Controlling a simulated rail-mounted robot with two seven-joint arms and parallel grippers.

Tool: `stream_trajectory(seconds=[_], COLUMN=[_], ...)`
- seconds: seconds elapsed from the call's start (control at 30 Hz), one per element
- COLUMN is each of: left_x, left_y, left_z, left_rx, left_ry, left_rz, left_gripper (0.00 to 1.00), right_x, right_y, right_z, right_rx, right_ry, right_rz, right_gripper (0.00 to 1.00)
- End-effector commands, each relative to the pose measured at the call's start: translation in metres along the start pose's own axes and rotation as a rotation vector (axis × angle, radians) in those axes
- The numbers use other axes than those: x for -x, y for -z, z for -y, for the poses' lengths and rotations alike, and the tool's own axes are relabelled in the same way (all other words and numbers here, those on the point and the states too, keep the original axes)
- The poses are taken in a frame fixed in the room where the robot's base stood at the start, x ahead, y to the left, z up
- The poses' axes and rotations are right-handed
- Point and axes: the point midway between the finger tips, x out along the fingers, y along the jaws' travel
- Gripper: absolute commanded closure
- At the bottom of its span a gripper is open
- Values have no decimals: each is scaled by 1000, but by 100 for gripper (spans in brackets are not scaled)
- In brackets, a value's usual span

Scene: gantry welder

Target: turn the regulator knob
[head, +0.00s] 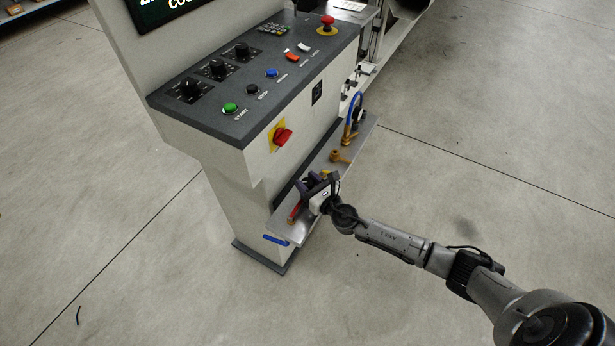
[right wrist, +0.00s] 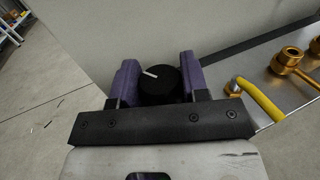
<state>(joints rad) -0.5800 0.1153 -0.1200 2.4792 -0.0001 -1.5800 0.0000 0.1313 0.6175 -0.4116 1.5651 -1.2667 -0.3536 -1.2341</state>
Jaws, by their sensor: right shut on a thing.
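The regulator knob (right wrist: 158,92) is black and round with a white pointer mark. In the right wrist view it sits between the two purple fingers of my right gripper (right wrist: 160,78), which is shut on it. The pointer mark slants toward the upper left finger. In the head view my right gripper (head: 309,187) is at the metal shelf (head: 290,231) on the front of the console, and the knob is hidden there by the gripper. My left gripper is not in view.
The console (head: 225,85) above has several knobs and buttons and a red rotary switch (head: 282,136). Brass fittings (head: 341,157) and a blue hose (head: 353,106) are on the shelf, right of my gripper. A yellow lever (right wrist: 262,102) is close to the right finger. Open floor lies around.

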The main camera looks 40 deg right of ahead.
Motion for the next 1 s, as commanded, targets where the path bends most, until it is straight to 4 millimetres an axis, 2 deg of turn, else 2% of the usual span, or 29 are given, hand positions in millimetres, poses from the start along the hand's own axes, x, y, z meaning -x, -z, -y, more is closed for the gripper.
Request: stream_trajectory(seconds=[0.03, 0.3, 0.7, 1.0], left_x=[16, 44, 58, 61], left_y=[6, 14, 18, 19], left_z=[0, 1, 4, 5], left_rx=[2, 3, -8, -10], left_ry=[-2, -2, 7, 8], left_rz=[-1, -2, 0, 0], left_gripper=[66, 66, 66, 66], right_x=[0, 0, 0, 0], right_y=[-7, -4, -1, -1], right_z=[-2, -2, -1, 0], right_rx=[-5, -4, -1, -1], right_ry=[41, 271, 532, 618], right_rz=[-4, -3, -1, 0], right_gripper=[82, 82, 82, 82])
